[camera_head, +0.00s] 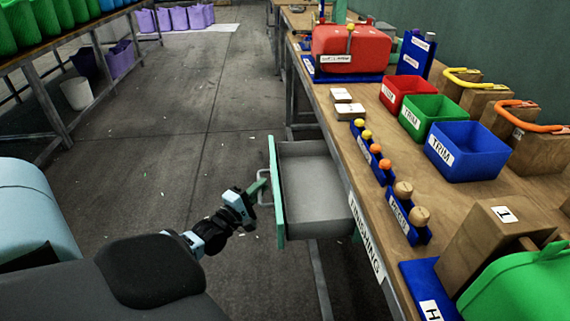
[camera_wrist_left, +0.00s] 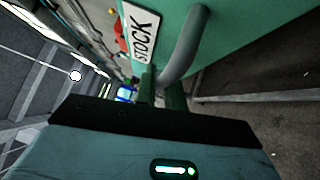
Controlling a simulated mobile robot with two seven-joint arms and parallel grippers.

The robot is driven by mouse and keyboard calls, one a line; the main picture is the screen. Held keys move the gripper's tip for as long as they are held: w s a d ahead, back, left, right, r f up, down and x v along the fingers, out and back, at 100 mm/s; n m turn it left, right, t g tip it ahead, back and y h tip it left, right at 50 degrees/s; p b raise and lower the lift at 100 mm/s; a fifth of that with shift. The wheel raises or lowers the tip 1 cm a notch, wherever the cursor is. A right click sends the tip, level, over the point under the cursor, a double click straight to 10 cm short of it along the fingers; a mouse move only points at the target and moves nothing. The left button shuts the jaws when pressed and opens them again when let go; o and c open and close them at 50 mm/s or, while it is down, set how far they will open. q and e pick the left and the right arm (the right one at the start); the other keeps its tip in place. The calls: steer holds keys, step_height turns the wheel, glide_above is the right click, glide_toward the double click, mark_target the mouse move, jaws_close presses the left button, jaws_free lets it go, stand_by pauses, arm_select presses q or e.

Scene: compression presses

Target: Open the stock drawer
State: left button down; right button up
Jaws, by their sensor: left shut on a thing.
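The stock drawer (camera_head: 312,190) stands pulled out from under the workbench, with its grey inside showing and no objects visible in it. Its green front (camera_head: 277,190) faces left, toward my arm. In the left wrist view, the green front carries a white label reading STOCK (camera_wrist_left: 140,32) and a grey bar handle (camera_wrist_left: 184,48). My left gripper (camera_head: 254,196) is at the handle and shut on it. In the left wrist view, the fingers (camera_wrist_left: 160,92) meet the lower end of the handle. My right gripper is not in view.
The workbench (camera_head: 340,133) runs along the right, holding a red container (camera_head: 350,50) and red, green and blue bins (camera_head: 468,150). A shelf with green bins (camera_head: 55,15) stands at the left. The floor (camera_head: 200,130) between them is mostly clear, with small white scraps.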

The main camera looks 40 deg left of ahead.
arm_select(q)
steer(key=s+a, duration=0.5)
steer(key=s, duration=0.1)
steer(key=shift+s+a, duration=0.15)
steer(key=shift+a, duration=0.05)
steer(key=c, duration=1.5)
jaws_free()
steer(key=shift+s, duration=0.15)
steer(key=s+f, duration=0.1)
steer(key=s, duration=0.6)
steer(key=shift+s+d, duration=0.25)
steer(key=shift+d, duration=0.1)
steer(key=shift+f, duration=0.1)
